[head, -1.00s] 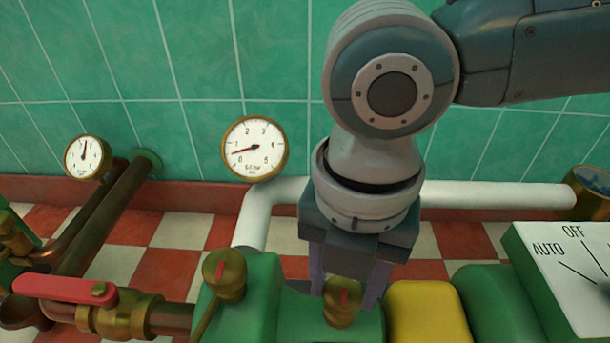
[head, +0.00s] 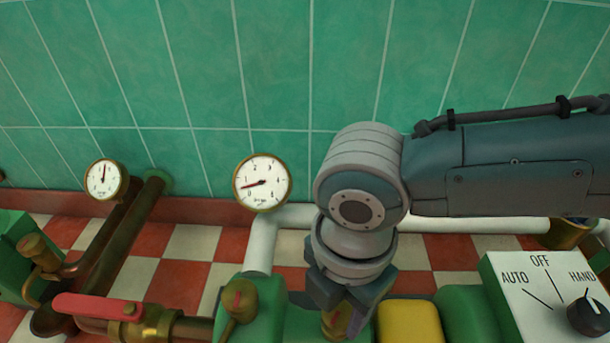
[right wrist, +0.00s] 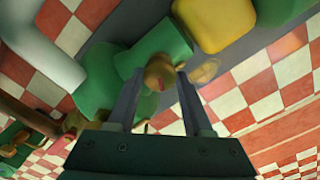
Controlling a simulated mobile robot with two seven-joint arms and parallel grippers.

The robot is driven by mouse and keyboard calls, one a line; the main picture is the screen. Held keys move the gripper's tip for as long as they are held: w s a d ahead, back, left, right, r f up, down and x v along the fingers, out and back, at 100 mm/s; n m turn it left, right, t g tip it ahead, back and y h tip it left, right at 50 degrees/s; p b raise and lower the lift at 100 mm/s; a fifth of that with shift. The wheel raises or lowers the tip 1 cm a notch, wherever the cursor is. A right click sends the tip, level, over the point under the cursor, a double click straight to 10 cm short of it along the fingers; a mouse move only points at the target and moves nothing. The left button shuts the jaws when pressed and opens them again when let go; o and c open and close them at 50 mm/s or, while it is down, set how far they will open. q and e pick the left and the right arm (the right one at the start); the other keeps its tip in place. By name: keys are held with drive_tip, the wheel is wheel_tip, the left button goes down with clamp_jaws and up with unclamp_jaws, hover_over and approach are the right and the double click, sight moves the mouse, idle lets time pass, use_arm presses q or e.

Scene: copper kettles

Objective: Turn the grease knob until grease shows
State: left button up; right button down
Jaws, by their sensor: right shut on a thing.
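A brass knob with a red mark (head: 336,322) sits on the green pump housing at the bottom of the head view. My right gripper (head: 345,312) points down and is shut on this knob. In the right wrist view the knob (right wrist: 158,76) is between the two fingers of my right gripper (right wrist: 157,86). A second brass knob with a red mark (head: 237,298) stands on the housing to the left, clear of the gripper. I cannot make out any grease. My left gripper is not in view.
A red lever (head: 97,307) on a brass valve is at lower left. A white box with an AUTO/OFF/HAND switch (head: 588,315) is at right, beyond a yellow block (head: 408,322). A white pipe (head: 470,224) and a gauge (head: 262,183) are behind.

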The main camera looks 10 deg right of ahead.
sight(338, 313)
drive_tip(key=m+p, duration=0.2)
drive_tip(key=m, duration=0.1)
drive_tip(key=shift+s+r+m+p, duration=0.1)
drive_tip(key=shift+r+m+p, duration=0.05)
drive_tip(key=shift+m+p, duration=0.2)
drive_tip(key=m+p, duration=0.2)
drive_tip(key=m, duration=0.2)
drive_tip(key=shift+m, duration=0.35)
drive_tip(key=m+p, duration=0.1)
drive_tip(key=m, duration=0.3)
drive_tip(key=shift+m+p, duration=0.6)
drive_tip(key=shift+m, duration=2.2)
drive_tip(key=shift+c, duration=1.5)
unclamp_jaws()
wheel_tip(338, 313, up, 10)
drive_tip(key=p, duration=0.9)
